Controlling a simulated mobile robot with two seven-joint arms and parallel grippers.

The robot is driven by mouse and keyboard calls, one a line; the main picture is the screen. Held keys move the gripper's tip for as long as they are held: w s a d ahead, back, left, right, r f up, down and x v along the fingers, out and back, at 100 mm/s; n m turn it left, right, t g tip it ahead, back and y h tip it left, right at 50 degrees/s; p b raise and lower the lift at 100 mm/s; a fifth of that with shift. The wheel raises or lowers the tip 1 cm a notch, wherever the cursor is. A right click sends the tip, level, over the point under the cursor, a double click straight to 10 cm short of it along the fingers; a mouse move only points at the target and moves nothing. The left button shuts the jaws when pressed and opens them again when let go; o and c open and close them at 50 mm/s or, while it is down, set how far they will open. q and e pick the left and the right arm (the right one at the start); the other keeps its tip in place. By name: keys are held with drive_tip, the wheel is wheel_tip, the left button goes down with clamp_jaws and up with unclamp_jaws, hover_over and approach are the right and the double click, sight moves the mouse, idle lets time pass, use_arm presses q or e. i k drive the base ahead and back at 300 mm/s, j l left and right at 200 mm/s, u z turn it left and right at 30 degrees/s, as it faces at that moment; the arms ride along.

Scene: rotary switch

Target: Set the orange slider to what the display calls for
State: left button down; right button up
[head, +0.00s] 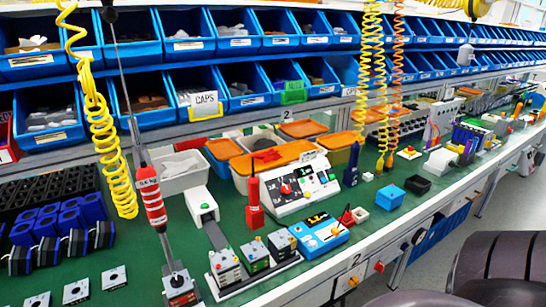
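A white sloped control panel (294,187) stands on the green bench near the middle of the head view. It carries a red and black dial (287,189) and a few small coloured parts. In front of it is a blue box (319,236) with a yellow and black face and a small orange part (336,231). I cannot tell whether that part is the orange slider. I cannot make out a reading on any display. Neither of my grippers shows in the head view.
Blue bins (183,34) fill the racks above. An orange-lidded tray (275,157) sits behind the panel. A red and white hanging tool (151,197) and a yellow coiled hose (102,140) hang at left. Small blocks (256,254) stand in front.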

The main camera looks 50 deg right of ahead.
sight(336, 231)
drive_tip(key=z, duration=1.85)
